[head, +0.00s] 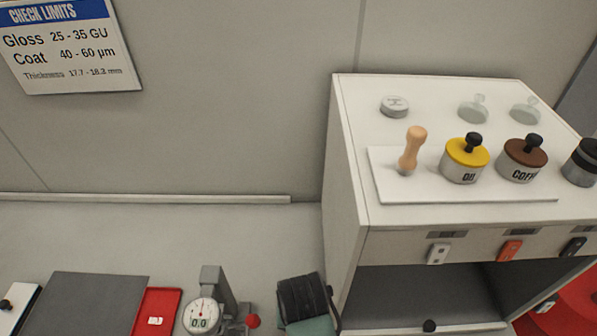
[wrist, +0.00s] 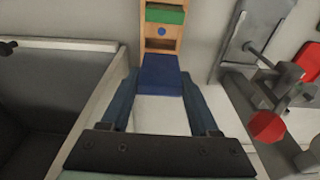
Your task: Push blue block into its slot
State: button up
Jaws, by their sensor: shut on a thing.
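In the wrist view, the blue block (wrist: 160,72) is between the fingertips of my gripper (wrist: 159,82), which is shut on it. Its far end points at a wooden rack (wrist: 162,44) at the top of the view. The rack has a blue dot (wrist: 162,31) on it just beyond the block and a green block (wrist: 165,14) above that. I cannot tell whether the blue block touches the rack or is partly inside it. I cannot make out the blue block or rack in the head view.
In the wrist view, a grey open bin (wrist: 50,90) with a pale rim lies close on the left. A metal device with a red knob (wrist: 267,127) stands on the right. The head view shows a dial gauge (head: 201,315) and a white cabinet (head: 345,160) with jars on top.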

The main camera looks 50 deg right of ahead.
jog(key=shift+s+a+f, duration=0.1)
jog(key=shift+s+f, duration=0.05)
jog(key=shift+f, duration=0.4)
jog(key=shift+s+a+f, duration=0.1)
jog(key=shift+s+f, duration=0.05)
jog(key=shift+f, duration=0.4)
jog(key=shift+w+f+p, duration=0.1)
jog(key=shift+f+p, duration=0.3)
jog(key=shift+f, duration=1.95)
jog(key=shift+d+f, duration=0.1)
jog(key=o, duration=1.4)
jog(key=shift+c, duration=0.2)
